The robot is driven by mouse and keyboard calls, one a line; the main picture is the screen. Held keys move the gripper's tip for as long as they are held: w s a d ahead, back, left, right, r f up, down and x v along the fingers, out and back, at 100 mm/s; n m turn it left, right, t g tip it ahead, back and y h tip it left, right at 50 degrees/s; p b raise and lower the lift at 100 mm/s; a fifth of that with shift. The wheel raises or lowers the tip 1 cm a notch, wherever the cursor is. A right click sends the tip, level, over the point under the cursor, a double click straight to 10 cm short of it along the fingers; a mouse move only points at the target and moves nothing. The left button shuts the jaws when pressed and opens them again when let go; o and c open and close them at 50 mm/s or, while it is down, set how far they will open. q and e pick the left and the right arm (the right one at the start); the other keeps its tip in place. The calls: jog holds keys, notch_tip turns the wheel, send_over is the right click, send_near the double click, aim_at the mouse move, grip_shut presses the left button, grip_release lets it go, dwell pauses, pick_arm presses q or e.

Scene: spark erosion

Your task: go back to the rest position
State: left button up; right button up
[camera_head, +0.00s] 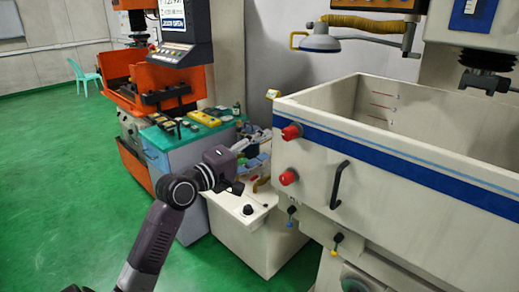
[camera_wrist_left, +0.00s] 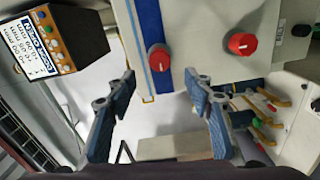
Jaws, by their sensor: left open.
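My left arm comes in from the lower left of the head view. Its gripper (camera_head: 245,150) is in front of the white machine's left end, near the cluttered bench. In the left wrist view the two blue fingers of the left gripper (camera_wrist_left: 161,88) are spread wide, with nothing between them. The fingers look small and partly hidden in the head view. My right gripper is not in view.
The white machine tank (camera_head: 400,185) has red knobs (camera_head: 291,132) and a black handle (camera_head: 340,185) on its front. A bench (camera_head: 150,140) with tools and an orange machine (camera_head: 115,75) stand behind. Green floor (camera_head: 55,185) is free on the left.

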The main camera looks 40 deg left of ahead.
pick_arm(q)
jog(key=shift+s, duration=0.5)
notch_tip(320, 180, down, 43)
jog(key=s+a+m+g+y+b, duration=0.2)
jog(key=m+g+b, duration=0.15)
jog(key=g, duration=0.35)
jog(key=s+d+f+m+g+b, duration=0.15)
jog(key=s+d+f, duration=0.25)
jog(key=s+f, duration=0.45)
jog(key=s+d+f+m+g, duration=0.25)
jog(key=s+f, duration=0.25)
jog(key=f, duration=0.7)
jog(key=s+d+f+m+g+b, duration=0.15)
jog(key=s+d+f, duration=0.25)
jog(key=s+f, duration=0.45)
jog(key=s+d+f+m+g, duration=0.1)
jog(key=s+d+f+m, duration=0.2)
jog(key=s, duration=0.5)
jog(key=s+d+f+m+g+b, duration=0.1)
jog(key=s+d+f+m+g, duration=0.1)
jog(key=s+f, duration=0.4)
jog(key=s+d+f+m+g+b, duration=0.1)
jog(key=s+d+f+m, duration=0.3)
jog(key=s, duration=0.6)
jog(key=d+f, duration=0.1)
jog(key=d, duration=0.1)
jog(key=shift+s+d+f+h, duration=0.35)
jog(key=shift+h, duration=0.05)
